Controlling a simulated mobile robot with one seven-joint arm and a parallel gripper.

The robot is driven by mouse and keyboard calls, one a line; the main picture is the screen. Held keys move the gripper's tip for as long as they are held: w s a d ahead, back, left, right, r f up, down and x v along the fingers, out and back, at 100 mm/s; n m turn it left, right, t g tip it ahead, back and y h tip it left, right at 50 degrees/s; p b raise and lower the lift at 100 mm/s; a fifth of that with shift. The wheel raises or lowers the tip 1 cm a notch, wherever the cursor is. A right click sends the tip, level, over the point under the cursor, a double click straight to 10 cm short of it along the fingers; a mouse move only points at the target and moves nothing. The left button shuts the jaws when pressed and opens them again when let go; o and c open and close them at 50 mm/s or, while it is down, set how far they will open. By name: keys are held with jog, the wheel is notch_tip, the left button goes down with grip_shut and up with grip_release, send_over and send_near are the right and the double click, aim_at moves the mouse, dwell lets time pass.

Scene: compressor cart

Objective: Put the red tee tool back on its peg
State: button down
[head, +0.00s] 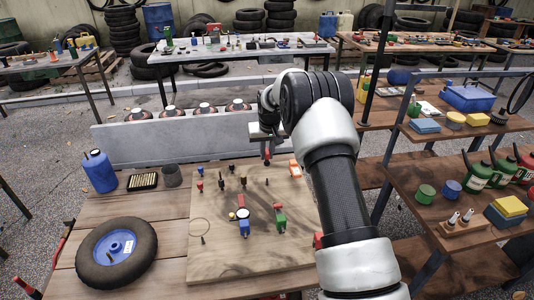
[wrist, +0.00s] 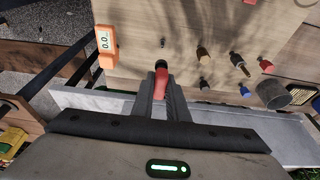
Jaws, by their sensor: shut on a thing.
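My gripper (head: 266,137) is over the far part of the wooden board (head: 290,250), shut on the red tee tool (head: 267,155). In the wrist view the tool's red body (wrist: 161,82) shows between my two fingers (wrist: 161,98), with a dark end pointing toward the board. A small dark bare peg (wrist: 163,43) stands on the board a little beyond the tool in that view. It seems to be the thin peg (head: 267,182) in the head view, apart from the tool. How far the tool is above the board is hard to tell.
An orange meter (wrist: 106,46) lies left of the tool in the wrist view. Several pegged tools, one with a red top (wrist: 266,66), stand to the right. The wheel (head: 117,247), blue bottle (head: 99,171) and dark cup (head: 172,176) stand left of the board.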

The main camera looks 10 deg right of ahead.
aim_at(267, 162)
jog(key=shift+f+b, duration=2.05)
jog(key=shift+f, duration=0.85)
jog(key=shift+f+b, duration=1.15)
jog(key=c, duration=1.7)
grip_release()
jog(key=shift+o, duration=0.2)
jog(key=shift+r, duration=0.2)
jog(key=v, duration=1.7)
jog(key=shift+p, duration=0.35)
jog(key=shift+s, duration=0.1)
